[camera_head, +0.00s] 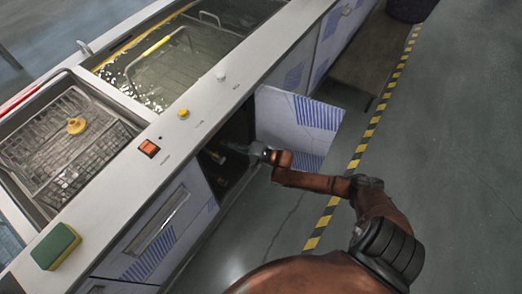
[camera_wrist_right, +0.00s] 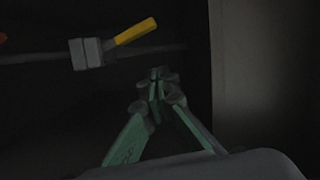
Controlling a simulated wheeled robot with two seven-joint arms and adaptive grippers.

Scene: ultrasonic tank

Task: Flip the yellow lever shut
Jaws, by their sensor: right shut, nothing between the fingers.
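The yellow lever (camera_wrist_right: 135,31) sits on a grey valve body (camera_wrist_right: 86,53) on a horizontal pipe in the right wrist view. The lever slants up to the right from the valve, at an angle to the pipe. My right gripper (camera_wrist_right: 157,76) is shut and empty, below and to the right of the valve, apart from the lever. In the head view my right gripper (camera_head: 236,148) reaches into the dark opening of the tank's cabinet. The lever is small and dim there, so its pose cannot be told in that view. My left gripper is not in view.
The tank's countertop (camera_head: 190,125) bears an orange switch (camera_head: 149,148), a yellow knob (camera_head: 183,113) and a sponge (camera_head: 56,246). A wire basket (camera_head: 70,145) sits at left. The floor at right is clear.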

